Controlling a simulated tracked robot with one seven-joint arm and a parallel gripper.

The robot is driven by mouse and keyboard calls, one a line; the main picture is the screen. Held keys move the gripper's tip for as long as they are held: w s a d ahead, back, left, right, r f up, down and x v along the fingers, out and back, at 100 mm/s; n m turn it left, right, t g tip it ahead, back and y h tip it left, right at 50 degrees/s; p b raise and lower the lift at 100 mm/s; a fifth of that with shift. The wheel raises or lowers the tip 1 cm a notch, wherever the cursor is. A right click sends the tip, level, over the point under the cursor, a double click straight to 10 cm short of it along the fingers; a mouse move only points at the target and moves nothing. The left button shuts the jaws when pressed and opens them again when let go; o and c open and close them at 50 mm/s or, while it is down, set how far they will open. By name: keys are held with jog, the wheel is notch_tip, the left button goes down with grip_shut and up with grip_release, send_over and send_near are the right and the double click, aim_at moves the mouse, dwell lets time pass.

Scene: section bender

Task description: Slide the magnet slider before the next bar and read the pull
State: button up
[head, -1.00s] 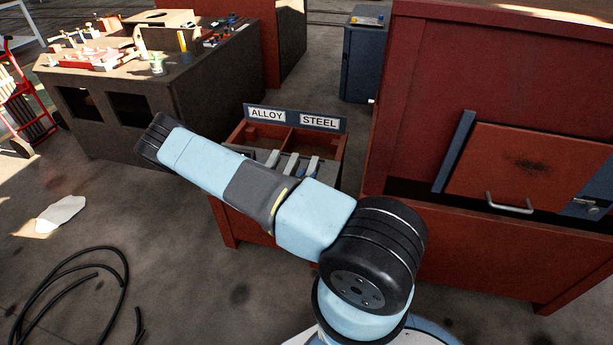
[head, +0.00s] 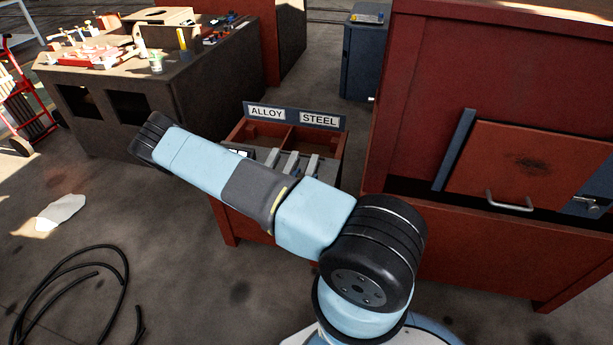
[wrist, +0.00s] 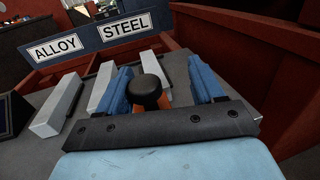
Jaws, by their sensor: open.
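In the wrist view my gripper (wrist: 162,82) is open, with one blue finger on each side of a round black knob on an orange block, which looks like the magnet slider (wrist: 147,92). I cannot tell whether the fingers touch it. No pull reading is legible.
A two-compartment red bin (head: 250,130) stands behind the bars, signed ALLOY (head: 266,111) and STEEL (head: 320,119). A dark-framed device (wrist: 14,115) is at the wrist view's left edge. A large red cabinet (head: 425,110) stands close on the right. Black hose (head: 122,262) lies on the floor.

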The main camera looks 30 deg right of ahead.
jog(key=v, duration=1.2)
jog(key=shift+s, duration=0.15)
